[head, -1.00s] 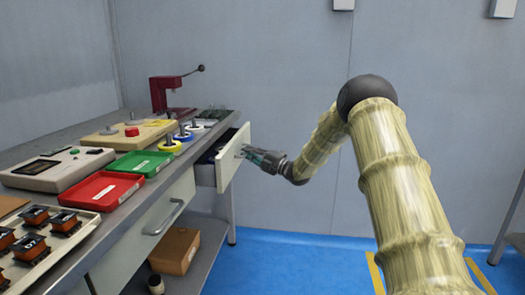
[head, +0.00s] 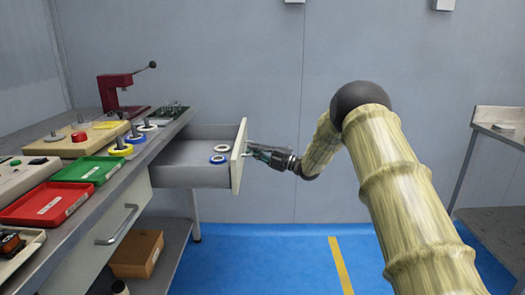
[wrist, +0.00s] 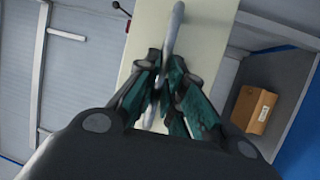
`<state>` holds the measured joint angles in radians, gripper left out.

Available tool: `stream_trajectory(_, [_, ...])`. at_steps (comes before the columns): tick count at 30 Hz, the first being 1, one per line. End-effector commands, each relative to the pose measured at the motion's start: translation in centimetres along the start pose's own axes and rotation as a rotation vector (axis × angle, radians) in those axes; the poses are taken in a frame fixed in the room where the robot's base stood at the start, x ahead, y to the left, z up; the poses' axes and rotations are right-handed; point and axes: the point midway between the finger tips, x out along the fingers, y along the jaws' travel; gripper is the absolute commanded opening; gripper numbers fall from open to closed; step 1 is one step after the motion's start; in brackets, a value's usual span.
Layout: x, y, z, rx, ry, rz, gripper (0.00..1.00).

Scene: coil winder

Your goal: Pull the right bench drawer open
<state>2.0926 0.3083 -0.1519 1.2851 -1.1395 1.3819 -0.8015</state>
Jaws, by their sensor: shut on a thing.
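The right bench drawer (head: 195,170) stands pulled far out from the far end of the bench, and its grey inside shows in the head view. Its cream front panel (head: 238,157) faces my arm. My gripper (head: 252,152) is at the outer face of that panel. In the wrist view, my gripper's green fingers (wrist: 166,88) are closed around the grey bar handle (wrist: 174,35) on the cream front. The part of the handle between the fingers is partly hidden.
Blue and white rings (head: 219,158) lie in the drawer. A closed drawer with a handle (head: 117,224) is nearer. Green (head: 86,169) and red (head: 46,204) trays sit on the bench. A cardboard box (head: 138,254) is on the lower shelf. Blue floor right of the drawer is clear.

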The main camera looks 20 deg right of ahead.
Motion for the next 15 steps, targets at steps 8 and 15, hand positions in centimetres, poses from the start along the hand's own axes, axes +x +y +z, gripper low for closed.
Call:
stream_trajectory(8, [0.09,-0.51,-0.32,0.005,0.008,-0.006,0.00])
stream_trajectory(15, [0.02,-0.46,-0.25,0.004,0.007,-0.005,0.28])
